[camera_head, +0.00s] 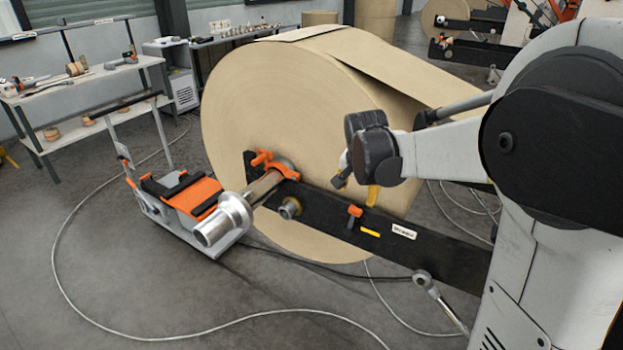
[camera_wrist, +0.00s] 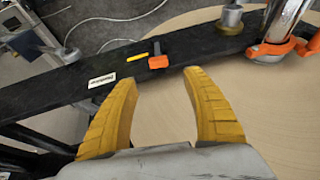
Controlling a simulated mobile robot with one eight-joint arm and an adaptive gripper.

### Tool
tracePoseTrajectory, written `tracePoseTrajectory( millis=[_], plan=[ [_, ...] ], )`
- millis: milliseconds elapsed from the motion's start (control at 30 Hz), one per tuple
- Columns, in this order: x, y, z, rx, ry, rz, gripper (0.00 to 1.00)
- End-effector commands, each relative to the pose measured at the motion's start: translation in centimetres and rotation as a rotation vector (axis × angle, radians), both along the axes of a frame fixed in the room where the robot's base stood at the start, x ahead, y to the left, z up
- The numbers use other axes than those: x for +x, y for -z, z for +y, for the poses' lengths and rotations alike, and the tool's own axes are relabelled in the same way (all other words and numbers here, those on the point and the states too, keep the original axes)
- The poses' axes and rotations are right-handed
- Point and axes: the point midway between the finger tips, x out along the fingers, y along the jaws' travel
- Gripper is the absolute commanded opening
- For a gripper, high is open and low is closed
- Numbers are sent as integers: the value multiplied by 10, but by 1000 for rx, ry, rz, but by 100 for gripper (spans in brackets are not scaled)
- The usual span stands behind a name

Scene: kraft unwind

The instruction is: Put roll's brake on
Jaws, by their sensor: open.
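The large kraft paper roll (camera_head: 265,110) hangs on a shaft beside a black arm (camera_head: 450,252). A small orange-capped lever (camera_head: 354,212), which looks like the brake handle, stands on this arm near a yellow mark (camera_head: 370,232). In the wrist view the orange lever (camera_wrist: 158,62) lies just beyond and between my fingertips. My gripper (camera_head: 358,188) is open and empty, near the roll's face and above the lever in the head view. Its yellow fingers (camera_wrist: 160,80) are spread wide in the wrist view and do not appear to touch the lever.
An orange clamp (camera_head: 272,162) and a metal shaft end (camera_head: 222,222) stick out left of the lever, with a round knob (camera_head: 289,208) between. A white label (camera_head: 404,231) is on the black arm. An orange-topped cart (camera_head: 190,195) stands at left. Cables cross the floor.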

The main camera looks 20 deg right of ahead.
Motion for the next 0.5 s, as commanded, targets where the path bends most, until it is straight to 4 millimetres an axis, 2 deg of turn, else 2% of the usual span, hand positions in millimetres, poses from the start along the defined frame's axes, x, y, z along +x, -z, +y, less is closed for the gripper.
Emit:
tracePoseTrajectory(
  millis=[167,500],
  plan=[
    [8,18,-6,3,11,1,58],
    [31,78,-18,2,9,1,58]
  ],
)
